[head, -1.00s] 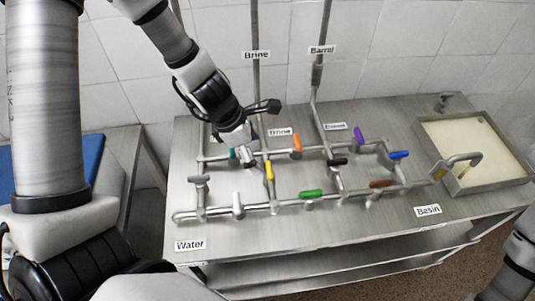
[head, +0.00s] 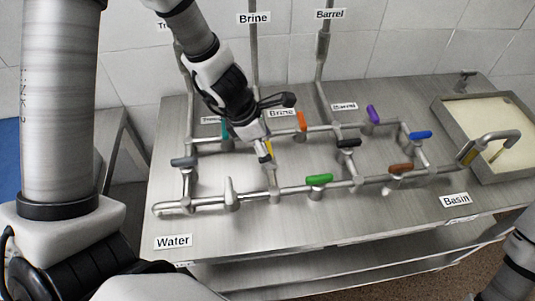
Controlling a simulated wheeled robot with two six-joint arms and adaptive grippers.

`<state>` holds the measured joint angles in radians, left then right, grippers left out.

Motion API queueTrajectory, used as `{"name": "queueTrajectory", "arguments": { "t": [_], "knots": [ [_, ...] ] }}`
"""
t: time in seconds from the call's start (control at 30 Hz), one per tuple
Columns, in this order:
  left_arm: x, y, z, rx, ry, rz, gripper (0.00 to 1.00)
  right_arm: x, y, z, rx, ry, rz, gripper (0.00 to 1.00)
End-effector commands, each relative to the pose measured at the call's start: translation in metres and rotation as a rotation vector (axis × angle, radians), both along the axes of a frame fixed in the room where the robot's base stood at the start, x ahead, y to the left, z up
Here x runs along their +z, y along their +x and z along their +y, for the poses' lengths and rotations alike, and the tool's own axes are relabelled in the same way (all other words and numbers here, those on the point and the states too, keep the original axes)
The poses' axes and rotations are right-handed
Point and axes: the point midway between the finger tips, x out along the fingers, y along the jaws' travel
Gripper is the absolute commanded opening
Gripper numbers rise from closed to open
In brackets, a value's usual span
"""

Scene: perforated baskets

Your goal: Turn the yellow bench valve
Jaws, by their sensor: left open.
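The yellow valve handle (head: 269,148) stands on a short pipe in the left-middle of the bench manifold, partly hidden by my left gripper. My left gripper (head: 262,153) reaches down from above, right at the yellow handle. It is open. Its fingertips overlap the handle in this view; I cannot tell whether they touch it. My right arm shows only at the lower right edge, and its gripper is out of view.
Close by are a teal handle (head: 224,130), an orange handle (head: 301,122), a white handle (head: 229,190) and a green handle (head: 319,180). A grey handle (head: 184,162) is at left. A basin (head: 446,120) is at the right.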

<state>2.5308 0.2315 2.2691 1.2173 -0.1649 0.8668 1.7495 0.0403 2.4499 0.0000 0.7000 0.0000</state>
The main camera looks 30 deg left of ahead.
Motion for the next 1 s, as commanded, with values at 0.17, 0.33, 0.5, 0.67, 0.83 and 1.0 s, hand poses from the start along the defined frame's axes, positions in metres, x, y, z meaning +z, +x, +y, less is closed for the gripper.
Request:
{"name": "queueTrajectory", "arguments": {
  "t": [0.17,0.33,0.5,0.67,0.83,1.0],
  "knots": [
    [0.000,0.000,0.000,0.000,0.000,0.000,0.92,0.000,0.000,0.000,0.000,0.000,-0.001,0.40],
    [0.000,0.000,0.000,0.000,0.000,0.000,0.53,0.000,0.000,0.000,0.000,0.000,-0.001,0.40],
    [0.000,0.000,0.000,0.000,-0.001,0.001,0.32,0.000,0.000,0.000,0.000,0.000,-0.001,0.40],
    [0.000,0.000,0.000,-0.006,0.000,0.002,0.32,0.002,0.000,0.000,0.000,0.000,0.000,0.40],
    [0.001,-0.001,0.000,-0.043,0.000,0.003,0.32,0.009,0.000,0.000,0.000,0.000,0.000,0.40],
    [0.003,0.000,0.000,-0.123,-0.002,0.005,0.32,0.023,0.000,0.000,0.000,0.000,0.000,0.40]
  ]
}}
